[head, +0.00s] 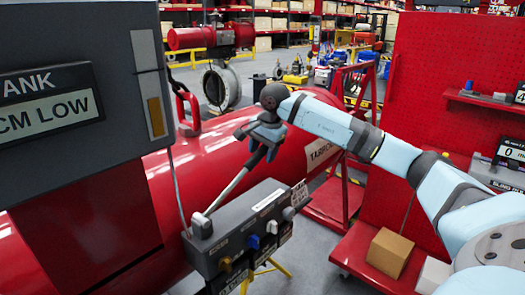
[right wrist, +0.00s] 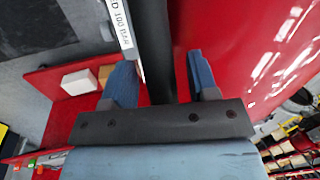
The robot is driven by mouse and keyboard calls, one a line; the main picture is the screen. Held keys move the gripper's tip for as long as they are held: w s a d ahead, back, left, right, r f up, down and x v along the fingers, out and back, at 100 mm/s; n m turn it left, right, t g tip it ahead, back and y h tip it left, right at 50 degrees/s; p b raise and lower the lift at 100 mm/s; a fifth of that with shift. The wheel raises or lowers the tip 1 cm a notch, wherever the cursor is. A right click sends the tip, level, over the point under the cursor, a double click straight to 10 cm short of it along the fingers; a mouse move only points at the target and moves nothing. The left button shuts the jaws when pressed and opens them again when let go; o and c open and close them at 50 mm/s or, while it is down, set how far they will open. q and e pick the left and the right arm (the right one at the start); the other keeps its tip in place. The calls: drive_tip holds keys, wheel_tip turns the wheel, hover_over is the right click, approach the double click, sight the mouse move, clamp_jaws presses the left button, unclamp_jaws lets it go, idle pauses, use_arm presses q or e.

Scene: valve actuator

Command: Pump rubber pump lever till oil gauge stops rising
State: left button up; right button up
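The pump lever (head: 228,188) is a pale rod with a dark grip, rising at a slant to the right from a grey control box (head: 240,240). My right gripper (head: 262,143) is at the lever's upper end. In the right wrist view the dark grip (right wrist: 156,50) lies between the two blue fingers of my right gripper (right wrist: 163,82). The left finger is close to the grip, and a gap shows beside the right finger. The oil gauge (head: 155,116) is a vertical slot on the dark panel, with amber in its lower part. My left gripper is out of view.
A big red cylinder (head: 222,150) lies behind the control box. The dark panel (head: 120,50) with a "LOW" sign fills the left. A red cart (head: 450,60) with a cardboard box (head: 390,253) stands on the right. The box front carries several knobs.

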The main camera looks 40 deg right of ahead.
clamp_jaws()
drive_tip(key=f+y+b, duration=0.1)
drive_tip(key=f+b, duration=0.1)
drive_tip(key=f, duration=0.1)
drive_tip(key=d+f+y+b, duration=0.1)
drive_tip(key=f+b, duration=0.2)
drive_tip(key=f, duration=0.1)
drive_tip(key=d+f+y+b, duration=0.1)
drive_tip(key=f+y+b, duration=0.1)
drive_tip(key=f, duration=0.1)
drive_tip(key=shift+w+d+f+m+g, duration=0.1)
drive_tip(key=shift+d+f+m+g, duration=0.15)
drive_tip(key=shift+f+m+g, duration=0.05)
drive_tip(key=shift+f+y+b, duration=0.4)
drive_tip(key=shift+y+b, duration=0.05)
drive_tip(key=shift+y, duration=0.05)
drive_tip(key=shift+f, duration=0.2)
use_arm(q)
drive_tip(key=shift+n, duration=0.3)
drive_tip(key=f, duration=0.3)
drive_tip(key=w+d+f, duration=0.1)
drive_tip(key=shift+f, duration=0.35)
